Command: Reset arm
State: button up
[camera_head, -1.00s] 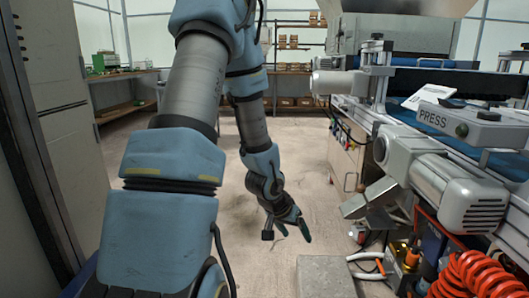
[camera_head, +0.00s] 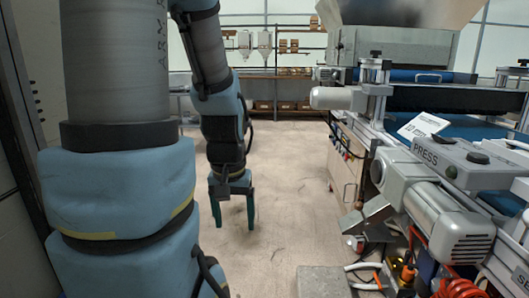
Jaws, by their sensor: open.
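My gripper (camera_head: 234,224) hangs below my arm in the middle left of the head view, its two dark green fingers pointing down. The fingers are apart with nothing between them. Bare floor shows behind and below them. My blue and grey arm fills the left of the view, with its forearm coming down from the top to the wrist. The gripper is left of the tray seeder (camera_head: 420,185) and apart from it.
The seeder's motor housings and PRESS unit (camera_head: 448,160) stand at the right. A grey block (camera_head: 323,281) and orange hoses (camera_head: 451,284) lie low at the right. Shelves with boxes (camera_head: 290,88) stand at the back. The floor (camera_head: 290,210) between is clear.

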notch_tip(320, 180, up, 20)
jog(key=p, duration=1.8)
jog(key=shift+f, duration=0.1)
